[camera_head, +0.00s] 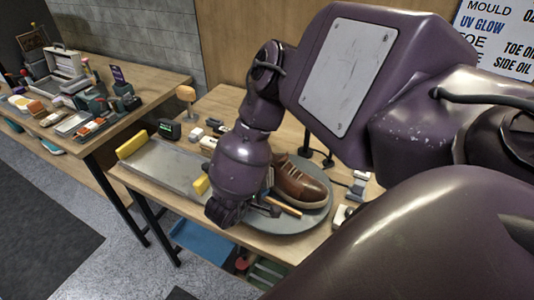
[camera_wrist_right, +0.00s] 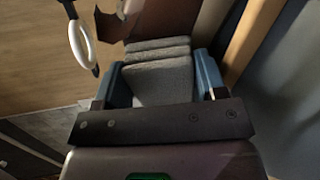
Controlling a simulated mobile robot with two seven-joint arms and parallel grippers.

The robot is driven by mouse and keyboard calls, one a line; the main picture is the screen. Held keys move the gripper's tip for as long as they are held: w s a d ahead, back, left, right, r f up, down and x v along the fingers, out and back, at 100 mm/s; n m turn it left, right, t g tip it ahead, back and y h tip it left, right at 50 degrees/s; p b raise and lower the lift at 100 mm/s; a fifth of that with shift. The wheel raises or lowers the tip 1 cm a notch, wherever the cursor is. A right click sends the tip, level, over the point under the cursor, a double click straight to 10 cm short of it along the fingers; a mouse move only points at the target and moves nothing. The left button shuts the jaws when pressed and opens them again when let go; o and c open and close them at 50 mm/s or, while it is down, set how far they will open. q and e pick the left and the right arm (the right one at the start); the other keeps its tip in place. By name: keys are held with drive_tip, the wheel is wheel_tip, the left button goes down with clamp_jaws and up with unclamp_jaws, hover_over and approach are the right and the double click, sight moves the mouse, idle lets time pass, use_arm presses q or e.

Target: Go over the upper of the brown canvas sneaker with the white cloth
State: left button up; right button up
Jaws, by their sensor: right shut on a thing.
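The brown sneaker (camera_head: 300,187), with laces on its upper, rests on a round grey plate (camera_head: 290,223) in the head view; my right arm covers part of it. My right gripper (camera_wrist_right: 162,75) has its blue fingers on both sides of a folded, greyish-white cloth (camera_wrist_right: 160,82) and is shut on it. Brown surfaces of the sneaker (camera_wrist_right: 165,18) show just beyond the cloth in the wrist view; whether they touch cannot be told. In the head view my right wrist hangs over the plate's left side and hides the cloth. My left gripper is not in view.
A wooden-handled tool (camera_head: 285,205) lies on the plate beside the sneaker. A grey tray (camera_head: 165,168) with yellow ends lies to the left. Small items (camera_head: 171,129) stand behind. A second bench (camera_head: 145,82) at the far left is crowded. A blue tray (camera_head: 203,243) sits below.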

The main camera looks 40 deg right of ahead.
sight(281, 181)
drive_tip(key=shift+w+a, duration=0.2)
drive_tip(key=shift+w, duration=0.55)
drive_tip(key=shift+s+d+p, duration=0.25)
drive_tip(key=shift+s+p, duration=0.35)
drive_tip(key=shift+s, duration=0.2)
drive_tip(key=shift+s+d+p, duration=0.15)
drive_tip(key=shift+s+p, duration=0.2)
drive_tip(key=shift+s, duration=0.15)
drive_tip(key=shift+s+d+p, duration=0.15)
drive_tip(key=shift+s+p, duration=0.15)
drive_tip(key=shift+s, duration=0.2)
drive_tip(key=shift+s+d+p, duration=0.25)
drive_tip(key=shift+s+p, duration=0.05)
drive_tip(key=shift+s, duration=0.75)
drive_tip(key=shift+s+d, duration=0.25)
drive_tip(key=shift+s, duration=0.7)
drive_tip(key=shift+s+d, duration=0.2)
drive_tip(key=shift+s, duration=0.75)
drive_tip(key=shift+s+d, duration=0.25)
drive_tip(key=shift+s, duration=0.7)
drive_tip(key=shift+w, duration=0.1)
